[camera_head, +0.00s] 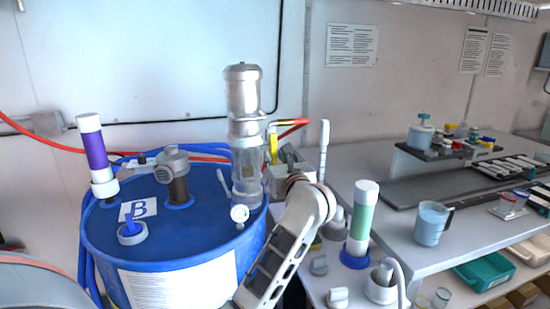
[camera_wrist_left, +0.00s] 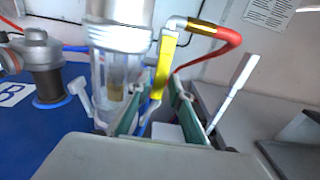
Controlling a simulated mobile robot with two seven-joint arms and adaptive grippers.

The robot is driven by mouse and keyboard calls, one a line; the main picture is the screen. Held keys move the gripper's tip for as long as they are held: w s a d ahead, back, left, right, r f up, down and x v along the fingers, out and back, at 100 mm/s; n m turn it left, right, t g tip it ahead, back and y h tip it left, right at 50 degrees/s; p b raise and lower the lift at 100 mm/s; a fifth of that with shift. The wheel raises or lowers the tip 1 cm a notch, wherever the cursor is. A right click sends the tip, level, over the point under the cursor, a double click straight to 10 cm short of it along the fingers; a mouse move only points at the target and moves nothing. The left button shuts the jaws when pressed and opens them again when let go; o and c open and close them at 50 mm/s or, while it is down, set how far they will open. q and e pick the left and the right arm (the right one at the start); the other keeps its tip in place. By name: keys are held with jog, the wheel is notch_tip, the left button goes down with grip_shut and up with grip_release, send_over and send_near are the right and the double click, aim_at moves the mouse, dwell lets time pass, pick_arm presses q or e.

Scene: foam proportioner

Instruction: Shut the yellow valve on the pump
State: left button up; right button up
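The pump (camera_head: 244,130) is a silver cylinder over a clear section, standing on the blue drum. The yellow valve (camera_head: 273,147) is a flat lever hanging down from the pipe at the pump's right side. It also shows in the left wrist view (camera_wrist_left: 163,66), pointing down below the metal elbow. My left gripper (camera_head: 284,163) is just right of the pump, close to the lever. In the left wrist view its green-padded fingers (camera_wrist_left: 160,103) are apart, with the lever's lower end appearing between them. I cannot tell whether they touch it. My right gripper is not in view.
The blue drum (camera_head: 190,245) carries a purple-banded tube (camera_head: 95,150) and a grey cap fitting (camera_head: 173,165). A red hose (camera_wrist_left: 222,50) leaves the valve rightward. A green-banded tube (camera_head: 361,220) and a blue mug (camera_head: 432,222) stand on the right.

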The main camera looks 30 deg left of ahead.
pick_arm(q)
jog(key=shift+w+a, duration=0.1)
jog(key=shift+a, duration=0.05)
grip_shut()
